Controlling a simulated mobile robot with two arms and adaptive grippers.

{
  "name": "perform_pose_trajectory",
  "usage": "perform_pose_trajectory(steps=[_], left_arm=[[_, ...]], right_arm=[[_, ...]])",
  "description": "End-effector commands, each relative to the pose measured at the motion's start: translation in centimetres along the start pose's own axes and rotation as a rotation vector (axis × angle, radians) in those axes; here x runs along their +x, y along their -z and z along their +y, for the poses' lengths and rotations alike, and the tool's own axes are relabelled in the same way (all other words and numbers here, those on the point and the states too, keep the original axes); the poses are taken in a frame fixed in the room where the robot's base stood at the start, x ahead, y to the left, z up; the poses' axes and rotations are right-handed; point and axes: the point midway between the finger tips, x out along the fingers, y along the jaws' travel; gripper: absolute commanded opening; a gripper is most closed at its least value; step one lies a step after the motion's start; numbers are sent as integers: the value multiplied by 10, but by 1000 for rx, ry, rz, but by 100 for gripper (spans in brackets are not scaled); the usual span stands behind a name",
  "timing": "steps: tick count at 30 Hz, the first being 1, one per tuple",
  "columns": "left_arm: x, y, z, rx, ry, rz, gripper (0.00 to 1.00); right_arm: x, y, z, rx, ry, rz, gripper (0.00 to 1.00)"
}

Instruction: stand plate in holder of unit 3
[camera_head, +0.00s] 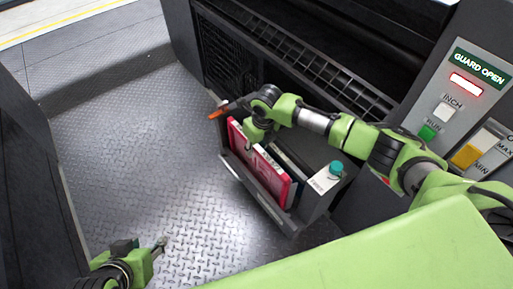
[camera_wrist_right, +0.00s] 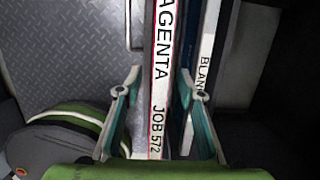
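A magenta-red plate (camera_head: 265,175) stands on edge in a dark holder (camera_head: 318,207) on the side of the press unit. Its white top edge reads "AGENTA JOB 572" in the right wrist view (camera_wrist_right: 162,70). My right gripper (camera_head: 258,137) is over the plate's far part. In the right wrist view its fingers (camera_wrist_right: 160,100) are spread on both sides of the edge, with apparent gaps. My left gripper (camera_head: 160,246) is low at the left above the floor, away from the plate; its finger opening is unclear. No unit number is readable.
A dark item labelled "BLAN" (camera_wrist_right: 206,65) stands beside the plate in the holder. A teal cap (camera_head: 336,168) is at the holder's near end. An orange-tipped object (camera_head: 217,113) is by its far end. A button panel (camera_head: 455,110) shows "GUARD OPEN". The tread-plate floor (camera_head: 130,150) is clear.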

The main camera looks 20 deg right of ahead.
Motion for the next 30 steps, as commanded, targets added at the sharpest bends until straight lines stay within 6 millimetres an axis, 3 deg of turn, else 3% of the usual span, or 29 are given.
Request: perform_pose_trajectory(steps=[9,15,30], left_arm=[[0,1,0,1,-1,3,40],[0,1,0,1,-1,3,40],[-2,0,0,1,-1,-4,40]], right_arm=[[-68,-1,-1,0,2,-4,35],[-97,0,-1,0,1,-1,35],[-108,0,-1,0,1,0,35]])
